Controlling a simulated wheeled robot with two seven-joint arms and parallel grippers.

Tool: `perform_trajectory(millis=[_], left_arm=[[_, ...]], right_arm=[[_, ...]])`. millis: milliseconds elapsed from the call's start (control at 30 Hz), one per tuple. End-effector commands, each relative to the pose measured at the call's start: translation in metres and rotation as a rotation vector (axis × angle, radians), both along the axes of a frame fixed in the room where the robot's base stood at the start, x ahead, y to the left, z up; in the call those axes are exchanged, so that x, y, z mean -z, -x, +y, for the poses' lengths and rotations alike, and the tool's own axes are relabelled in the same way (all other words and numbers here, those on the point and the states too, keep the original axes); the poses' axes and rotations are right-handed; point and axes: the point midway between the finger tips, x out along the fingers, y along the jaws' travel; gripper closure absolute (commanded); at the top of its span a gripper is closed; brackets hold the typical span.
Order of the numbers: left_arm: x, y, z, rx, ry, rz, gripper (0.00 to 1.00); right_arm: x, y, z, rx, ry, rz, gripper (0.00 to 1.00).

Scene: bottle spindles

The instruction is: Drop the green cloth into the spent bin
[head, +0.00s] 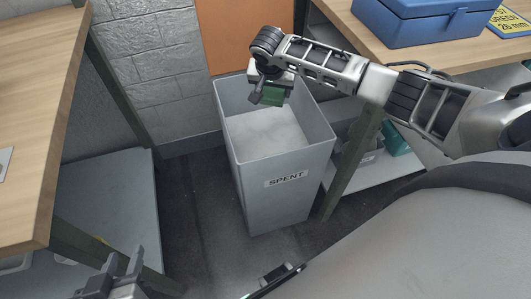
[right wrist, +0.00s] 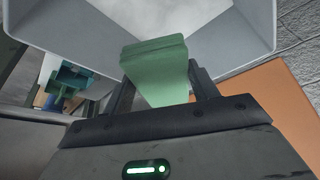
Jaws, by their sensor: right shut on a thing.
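The spent bin (head: 285,207) is a tall grey open-topped bin with a "SPENT" label, standing on the floor in the middle of the head view. Pale, whitish contents (head: 262,130) show inside it. My right gripper (head: 270,92) is over the bin's far part, shut on the green cloth (head: 273,98). In the right wrist view the folded cloth (right wrist: 157,68) sits between the fingers, with the bin's inner wall (right wrist: 235,40) and pale contents beyond it. My left gripper (head: 122,262) is at the lower left of the head view, empty, its fingers apart.
A wooden-topped bench (head: 35,130) stands at the left, with a grey lower shelf (head: 110,210). Another bench (head: 480,53) at the right holds a blue toolbox (head: 415,25) and a yellow-and-blue sign (head: 512,20). An orange-brown panel (head: 235,35) and a grey block wall are behind the bin.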

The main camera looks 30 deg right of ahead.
Motion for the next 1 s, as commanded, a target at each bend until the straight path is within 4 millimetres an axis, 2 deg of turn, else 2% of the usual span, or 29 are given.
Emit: perform_trajectory(millis=[233,267,333,367,633,733,867,1000], left_arm=[[-0.004,-0.001,-0.001,0.003,0.001,-0.009,0.64],[-0.004,-0.001,-0.001,0.003,0.001,-0.009,0.64],[-0.004,-0.001,-0.001,0.004,0.001,-0.01,0.64],[-0.004,0.0,-0.001,0.004,0.001,-0.009,0.64],[-0.002,0.0,-0.001,0.006,0.0,-0.005,0.64],[-0.004,0.0,-0.001,0.006,0.0,-0.004,0.64],[-0.008,0.001,-0.001,0.006,0.0,0.001,0.64],[-0.009,0.003,-0.001,0.006,0.0,0.016,0.64]], right_arm=[[0.0,0.0,0.0,0.0,0.0,0.0,0.63],[0.0,0.0,0.0,0.0,0.0,0.0,0.39],[0.0,0.0,0.0,0.0,0.0,0.0,0.19],[0.0,0.0,0.0,0.0,0.0,0.0,0.16],[-0.001,0.0,0.0,0.0,-0.001,0.001,0.16],[-0.007,0.002,0.002,0.0,-0.001,-0.001,0.16],[-0.026,0.007,0.007,-0.002,-0.001,-0.002,0.16],[-0.057,0.016,0.016,-0.003,-0.001,-0.003,0.16]])
